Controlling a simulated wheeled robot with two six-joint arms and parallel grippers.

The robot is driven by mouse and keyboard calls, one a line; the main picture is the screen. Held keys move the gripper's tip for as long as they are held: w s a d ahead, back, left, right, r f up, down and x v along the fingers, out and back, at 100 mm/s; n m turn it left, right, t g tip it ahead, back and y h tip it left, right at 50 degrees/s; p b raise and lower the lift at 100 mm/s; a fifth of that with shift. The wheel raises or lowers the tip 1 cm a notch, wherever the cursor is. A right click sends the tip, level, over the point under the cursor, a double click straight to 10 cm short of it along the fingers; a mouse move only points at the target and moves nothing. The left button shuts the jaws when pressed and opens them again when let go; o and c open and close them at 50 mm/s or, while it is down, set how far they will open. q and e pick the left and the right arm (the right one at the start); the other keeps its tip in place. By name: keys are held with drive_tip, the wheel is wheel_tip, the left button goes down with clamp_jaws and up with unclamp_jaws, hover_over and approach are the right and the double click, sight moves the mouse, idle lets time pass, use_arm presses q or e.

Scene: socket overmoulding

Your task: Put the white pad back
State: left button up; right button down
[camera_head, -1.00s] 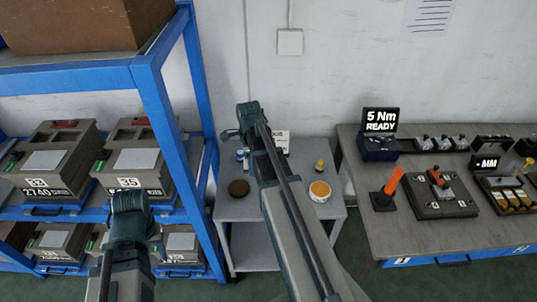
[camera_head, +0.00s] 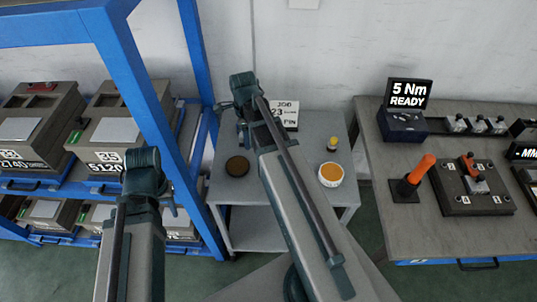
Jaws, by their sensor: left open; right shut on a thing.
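My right gripper (camera_head: 236,110) is above the back left of a small grey side table (camera_head: 275,215), its arm crossing the middle of the view. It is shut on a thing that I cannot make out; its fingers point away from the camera. I cannot pick out a white pad for sure. A white-rimmed round tub (camera_head: 331,183) with an orange top stands on the table's right side. A dark brown round thing (camera_head: 237,166) is on its left. My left gripper (camera_head: 170,197) is open, low in front of the blue rack, with no thing seen in it.
The blue rack (camera_head: 130,75) on the left holds several grey mould boxes (camera_head: 35,120). A job card (camera_head: 285,114) and a small yellow-capped bottle (camera_head: 332,145) stand on the side table. The right workbench (camera_head: 375,225) carries an orange-handled tool (camera_head: 418,175) and a "5 Nm READY" display (camera_head: 408,94).

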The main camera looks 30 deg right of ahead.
drive_tip(key=a+f+b, duration=0.1)
drive_tip(key=f, duration=0.1)
drive_tip(key=s+a+f+b, duration=0.1)
drive_tip(key=f, duration=0.1)
drive_tip(key=a+f+b, duration=0.2)
drive_tip(key=shift+s, duration=0.2)
drive_tip(key=shift+s+a+f+b, duration=0.15)
drive_tip(key=shift+a+f+b, duration=0.25)
drive_tip(key=shift+f+b, duration=0.1)
drive_tip(key=w+d, duration=0.1)
drive_tip(key=d, duration=0.3)
drive_tip(key=w+d+f+b, duration=0.1)
drive_tip(key=w+d, duration=0.1)
drive_tip(key=d, duration=0.3)
drive_tip(key=w+d, duration=0.2)
drive_tip(key=d, duration=0.3)
drive_tip(key=shift+w+d+f, duration=0.15)
drive_tip(key=shift+w, duration=0.1)
use_arm(q)
wheel_tip(320, 180, down, 12)
drive_tip(key=b, duration=0.4)
use_arm(e)
drive_tip(key=f, duration=0.3)
drive_tip(key=shift+w+d+f, duration=0.1)
drive_tip(key=shift+d+f, duration=0.2)
drive_tip(key=shift+d, duration=0.05)
drive_tip(key=shift+f, duration=0.15)
drive_tip(key=shift+c, duration=1.7)
unclamp_jaws()
